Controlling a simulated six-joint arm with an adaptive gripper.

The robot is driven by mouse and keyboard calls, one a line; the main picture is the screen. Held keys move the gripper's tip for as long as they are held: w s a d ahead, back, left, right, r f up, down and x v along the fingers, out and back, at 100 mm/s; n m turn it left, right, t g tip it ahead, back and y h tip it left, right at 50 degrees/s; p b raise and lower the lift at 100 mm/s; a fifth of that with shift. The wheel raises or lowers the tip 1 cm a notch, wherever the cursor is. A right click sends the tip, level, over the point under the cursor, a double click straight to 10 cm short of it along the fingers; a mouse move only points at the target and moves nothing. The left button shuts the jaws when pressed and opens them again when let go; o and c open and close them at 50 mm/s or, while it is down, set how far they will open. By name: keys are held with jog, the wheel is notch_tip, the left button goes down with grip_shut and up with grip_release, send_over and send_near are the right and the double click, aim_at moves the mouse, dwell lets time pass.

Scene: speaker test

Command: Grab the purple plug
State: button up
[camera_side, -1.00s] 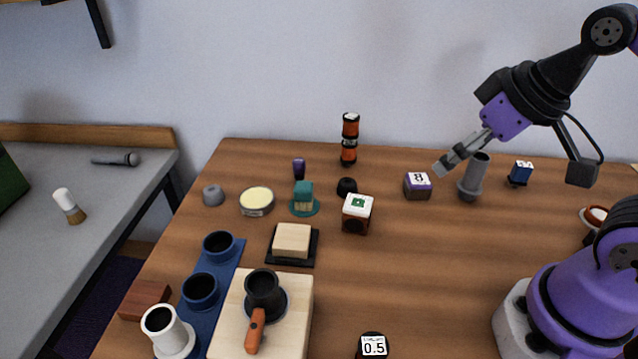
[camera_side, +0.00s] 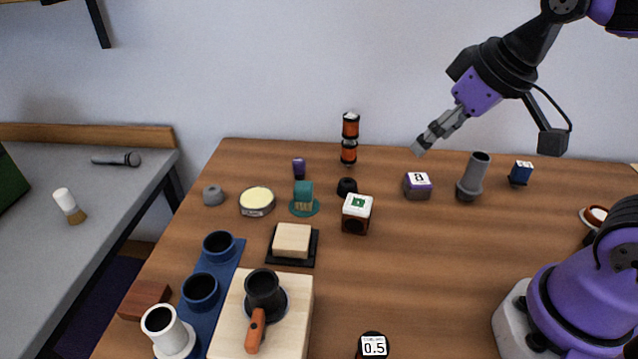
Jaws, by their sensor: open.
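The purple plug (camera_side: 299,168) is a small dark purple upright piece standing on the wooden table, left of centre toward the back. My gripper (camera_side: 421,147) is in the air at the right of the middle, above the table's back part and well to the right of the plug. Its fingers point down and to the left, and it is open and empty. The gap between the fingers is hard to see from this side.
Near the plug stand a teal block (camera_side: 303,192) on a round base, a black knob (camera_side: 347,186) and an orange-black cylinder (camera_side: 349,138).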

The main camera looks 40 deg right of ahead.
jog(key=w+a, duration=0.1)
jog(key=w, duration=0.7)
jog(key=n+g+y, duration=0.1)
jog(key=n, duration=0.2)
send_near(300, 161)
jog(key=x, duration=0.5)
jog(key=shift+a+f, duration=0.2)
jog(key=shift+a, duration=0.1)
jog(key=x, duration=0.5)
jog(key=shift+w+d+f, duration=0.2)
jog(key=shift+d+f, duration=0.05)
jog(key=shift+d, duration=0.05)
grip_shut()
